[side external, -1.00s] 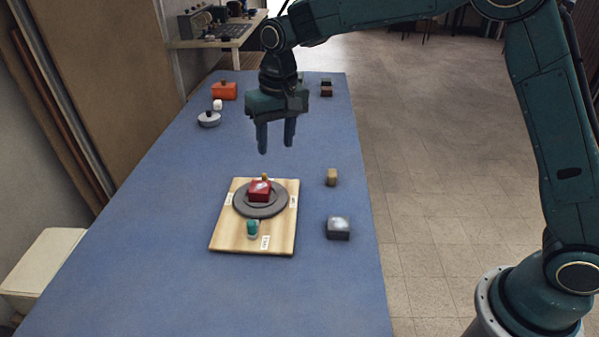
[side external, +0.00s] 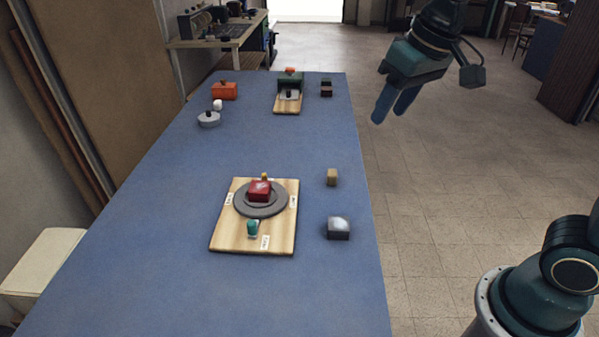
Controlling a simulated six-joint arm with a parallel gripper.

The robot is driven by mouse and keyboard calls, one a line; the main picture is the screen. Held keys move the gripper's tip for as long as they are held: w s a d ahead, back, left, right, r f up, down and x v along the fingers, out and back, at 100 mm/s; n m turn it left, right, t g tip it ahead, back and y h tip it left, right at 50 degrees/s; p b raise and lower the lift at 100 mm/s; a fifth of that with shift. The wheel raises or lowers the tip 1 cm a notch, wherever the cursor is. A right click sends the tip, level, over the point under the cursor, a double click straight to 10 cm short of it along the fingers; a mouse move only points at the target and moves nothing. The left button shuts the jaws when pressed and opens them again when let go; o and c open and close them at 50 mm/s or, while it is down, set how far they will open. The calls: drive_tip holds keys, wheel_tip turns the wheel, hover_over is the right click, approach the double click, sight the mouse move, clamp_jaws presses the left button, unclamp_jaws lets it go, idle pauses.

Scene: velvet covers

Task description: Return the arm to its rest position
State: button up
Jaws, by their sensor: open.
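My gripper (side external: 391,108) is at the upper right in the side external view, raised and to the right of the blue table (side external: 150,240). Its two fingers point down and left, apart from each other, with nothing visible between them. Most of my arm above it is out of the frame. On the table, a wooden board (side external: 222,238) carries a grey round plate (side external: 279,208) with a red box (side external: 260,190) on it. A teal piece (side external: 252,228) stands at the board's front. My gripper touches none of these.
A tan block (side external: 332,177) and a grey block (side external: 338,229) sit by the table's right edge. Farther back are an orange box (side external: 224,91), a grey lidded dish (side external: 209,119), a second board (side external: 287,108) with a green item (side external: 290,80), and dark blocks (side external: 326,88). The floor around my gripper looks clear.

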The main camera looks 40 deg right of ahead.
drive_tip(key=s+d+f+t, duration=0.1)
drive_tip(key=s, duration=0.6)
drive_tip(key=s+d+f, duration=0.2)
drive_tip(key=s, duration=0.5)
drive_tip(key=shift+d+n+t, duration=0.15)
drive_tip(key=shift+n+t, duration=0.25)
